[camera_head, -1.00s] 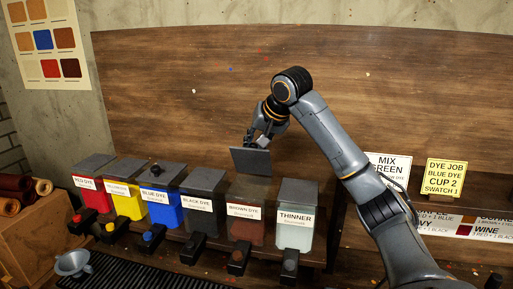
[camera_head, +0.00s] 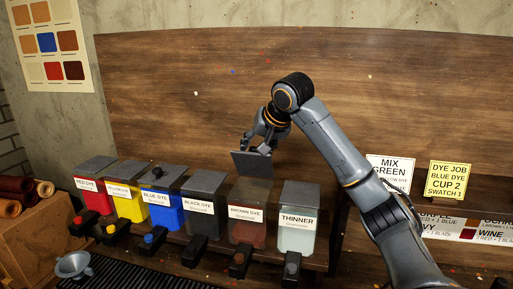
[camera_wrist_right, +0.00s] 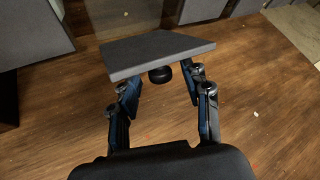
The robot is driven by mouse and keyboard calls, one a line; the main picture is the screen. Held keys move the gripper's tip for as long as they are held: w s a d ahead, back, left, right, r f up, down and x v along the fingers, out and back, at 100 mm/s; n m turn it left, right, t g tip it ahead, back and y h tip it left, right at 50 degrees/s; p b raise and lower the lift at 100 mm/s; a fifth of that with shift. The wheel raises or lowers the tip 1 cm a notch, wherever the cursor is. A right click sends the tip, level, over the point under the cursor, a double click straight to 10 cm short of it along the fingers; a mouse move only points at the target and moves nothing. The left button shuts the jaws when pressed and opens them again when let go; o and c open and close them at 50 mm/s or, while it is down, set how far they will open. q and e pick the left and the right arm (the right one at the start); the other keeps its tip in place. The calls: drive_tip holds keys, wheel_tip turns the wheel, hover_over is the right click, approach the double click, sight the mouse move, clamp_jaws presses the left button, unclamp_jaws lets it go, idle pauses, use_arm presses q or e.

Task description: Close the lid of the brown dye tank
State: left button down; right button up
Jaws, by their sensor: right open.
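The brown dye tank (camera_head: 246,230) stands in the row of tanks, between the black dye tank and the thinner tank. Its dark grey lid (camera_head: 250,165) stands raised and tilted at the tank's top. My right gripper (camera_head: 262,143) is behind the lid's upper part, with its fingers partly hidden. In the right wrist view the lid (camera_wrist_right: 160,52) lies across the far end of the open gripper (camera_wrist_right: 162,92). A round black knob (camera_wrist_right: 160,74) on the lid sits between the spread fingers, apart from both.
The black dye tank (camera_head: 204,220) and thinner tank (camera_head: 297,238) stand close on either side. Blue (camera_head: 166,213), yellow and red tanks continue leftward. A wooden back panel (camera_head: 190,90) rises behind.

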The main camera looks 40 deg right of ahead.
drive_tip(key=d+v, duration=0.1)
drive_tip(key=v, duration=1.1)
drive_tip(key=shift+a, duration=0.45)
drive_tip(key=shift+c, duration=0.4)
